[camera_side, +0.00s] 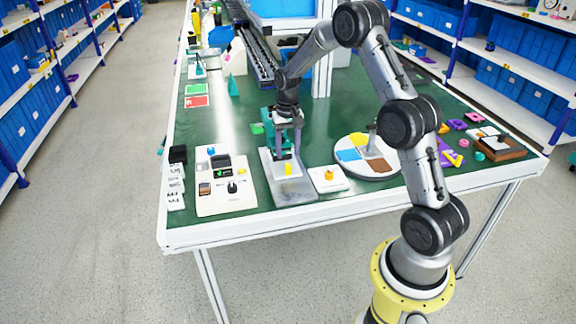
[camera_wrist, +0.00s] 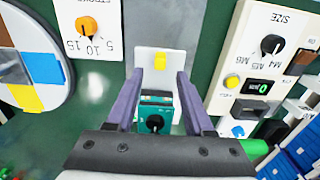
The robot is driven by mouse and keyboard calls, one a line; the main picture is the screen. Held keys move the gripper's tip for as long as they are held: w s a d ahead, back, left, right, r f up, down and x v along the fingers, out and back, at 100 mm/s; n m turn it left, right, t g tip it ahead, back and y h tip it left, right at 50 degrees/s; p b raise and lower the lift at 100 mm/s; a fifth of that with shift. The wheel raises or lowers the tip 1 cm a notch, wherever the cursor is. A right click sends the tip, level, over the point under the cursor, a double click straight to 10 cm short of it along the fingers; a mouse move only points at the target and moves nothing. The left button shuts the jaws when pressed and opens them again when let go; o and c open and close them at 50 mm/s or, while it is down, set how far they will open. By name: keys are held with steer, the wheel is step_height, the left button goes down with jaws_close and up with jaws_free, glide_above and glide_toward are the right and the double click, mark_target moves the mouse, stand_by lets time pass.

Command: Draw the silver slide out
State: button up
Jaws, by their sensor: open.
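The silver slide appears to be the pale plate with a yellow block (camera_wrist: 160,59) on it, in the wrist view; the yellow block also shows in the side view (camera_side: 288,168). It lies on a grey metal base (camera_side: 292,190), in front of a teal housing with a black knob (camera_wrist: 156,122). My gripper (camera_wrist: 159,72) has two purple fingers, spread apart with a gap between them. In the wrist view they flank the near part of the pale plate and the teal housing. In the side view my gripper (camera_side: 286,150) points down over the base. Whether a finger touches anything cannot be told.
A white panel with a dial and buttons (camera_side: 226,195) stands left of the base. A small white plate with an orange knob (camera_side: 327,177) is close on its right, then a round coloured disc (camera_side: 366,168). The table's front edge (camera_side: 330,218) is near.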

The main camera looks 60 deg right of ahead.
mark_target(288, 164)
steer(key=shift+f, duration=3.15)
jaws_close()
